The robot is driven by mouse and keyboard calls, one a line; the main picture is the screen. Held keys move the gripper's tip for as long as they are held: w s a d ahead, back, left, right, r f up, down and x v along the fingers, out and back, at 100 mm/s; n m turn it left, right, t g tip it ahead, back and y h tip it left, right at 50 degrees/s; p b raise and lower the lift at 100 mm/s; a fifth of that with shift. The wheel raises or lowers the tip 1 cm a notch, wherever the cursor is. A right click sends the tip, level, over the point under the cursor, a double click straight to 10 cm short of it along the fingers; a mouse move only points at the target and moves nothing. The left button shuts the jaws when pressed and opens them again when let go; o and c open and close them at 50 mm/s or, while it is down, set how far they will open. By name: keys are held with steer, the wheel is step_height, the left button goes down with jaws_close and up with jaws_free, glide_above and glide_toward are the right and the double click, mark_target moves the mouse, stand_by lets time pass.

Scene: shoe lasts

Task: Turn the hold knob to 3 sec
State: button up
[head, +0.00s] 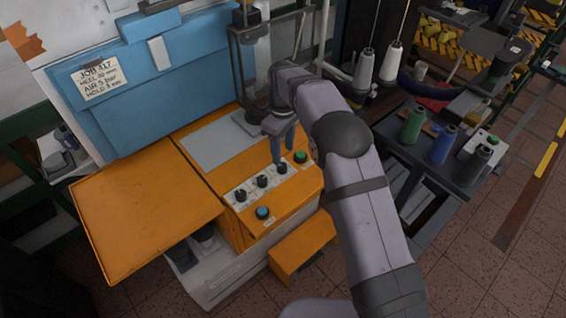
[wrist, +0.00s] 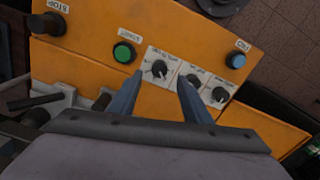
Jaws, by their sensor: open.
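Three dark knobs sit in a row on a white label strip (head: 253,189) on the orange machine's sloped front. Their lettering is too small to read, so I cannot tell which is the hold knob or its setting. My gripper (head: 276,157) is open, pointing down at the knob nearest the green button (head: 300,157). In the wrist view my gripper (wrist: 159,77) has one finger on each side of that end knob (wrist: 159,69); contact cannot be told. The middle knob (wrist: 193,80) is close to one finger. The far knob (wrist: 219,95) is clear.
A blue button (head: 263,213) sits below the knobs. A dark stop knob (wrist: 47,23) shows in the wrist view. Thread spools (head: 412,124) stand on a side table to the right.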

mark_target(283, 166)
steer(key=shift+f+p, duration=1.4)
steer(key=shift+f, duration=2.25)
steer(key=shift+c, duration=0.2)
steer(key=c, duration=1)
